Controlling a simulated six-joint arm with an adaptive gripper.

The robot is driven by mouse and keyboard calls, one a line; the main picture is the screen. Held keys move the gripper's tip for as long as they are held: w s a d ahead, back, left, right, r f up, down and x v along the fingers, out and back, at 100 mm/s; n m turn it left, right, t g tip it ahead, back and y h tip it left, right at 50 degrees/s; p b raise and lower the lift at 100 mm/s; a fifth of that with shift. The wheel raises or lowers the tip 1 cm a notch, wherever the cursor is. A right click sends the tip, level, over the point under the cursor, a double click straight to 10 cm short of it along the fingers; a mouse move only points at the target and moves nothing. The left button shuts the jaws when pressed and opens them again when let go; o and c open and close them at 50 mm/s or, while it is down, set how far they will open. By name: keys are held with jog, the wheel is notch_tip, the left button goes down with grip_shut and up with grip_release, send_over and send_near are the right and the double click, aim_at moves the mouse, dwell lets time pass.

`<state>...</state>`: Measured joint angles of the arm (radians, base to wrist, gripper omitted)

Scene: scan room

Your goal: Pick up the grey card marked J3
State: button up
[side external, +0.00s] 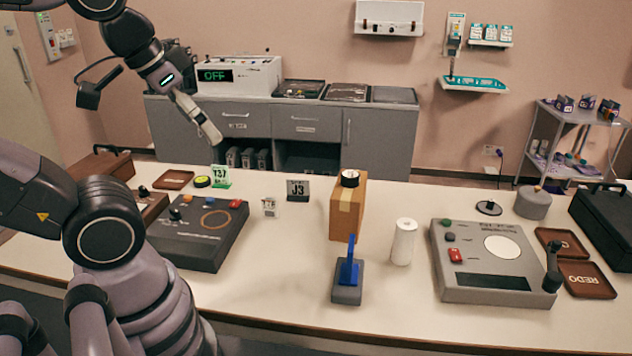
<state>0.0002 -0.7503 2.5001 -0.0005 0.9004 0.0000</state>
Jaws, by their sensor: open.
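The grey card marked J3 (298,189) stands upright on the table, left of the cardboard box. Its dark face with light lettering shows in the side external view. My gripper (212,134) is above and to the left of the card, in front of the grey cabinets in the picture. It is open and empty, well apart from the card. A green card marked T37 (220,176) and a small white card (269,207) stand to the left of the grey card.
The cardboard box (346,215) with a black-and-white roll on top stands right of the card. A dark control box (190,243), blue-handled lever (347,280), white cylinder (403,242) and grey console (470,280) are nearer. The table (280,285) is bare at front centre.

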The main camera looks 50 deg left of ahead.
jog(key=c, duration=1.1)
